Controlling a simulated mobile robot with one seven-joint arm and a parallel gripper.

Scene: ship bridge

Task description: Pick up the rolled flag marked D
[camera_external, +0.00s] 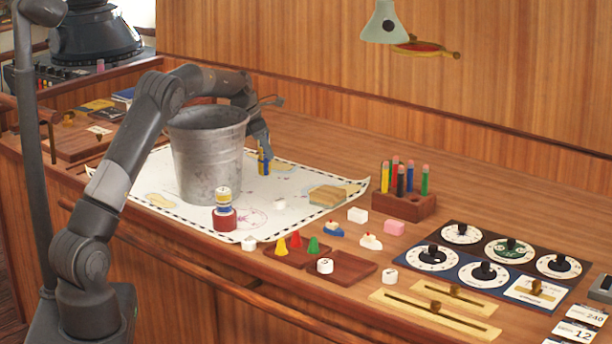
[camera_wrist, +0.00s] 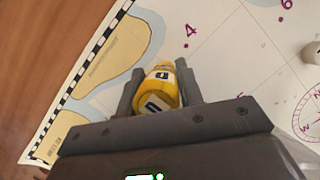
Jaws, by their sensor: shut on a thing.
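A small yellow roll with blue parts (camera_external: 263,168) is upright at the chart, behind and right of the metal bucket. In the wrist view the roll (camera_wrist: 160,84) is yellow with pale patches bearing dark marks; one resembles a D, but it is small and blurred. My gripper (camera_wrist: 158,78) has a finger on each side of the roll and is shut on it. In the outside view my gripper (camera_external: 262,152) comes down from above onto the roll. I cannot tell whether its lower end touches the chart.
The tall metal bucket (camera_external: 207,160) stands close left of my gripper. Another banded roll (camera_external: 223,197) stands in a red base in front of it. A wooden pen block (camera_external: 404,205), small game pieces and a dial panel (camera_external: 490,262) lie to the right. The chart (camera_external: 285,178) has bare room.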

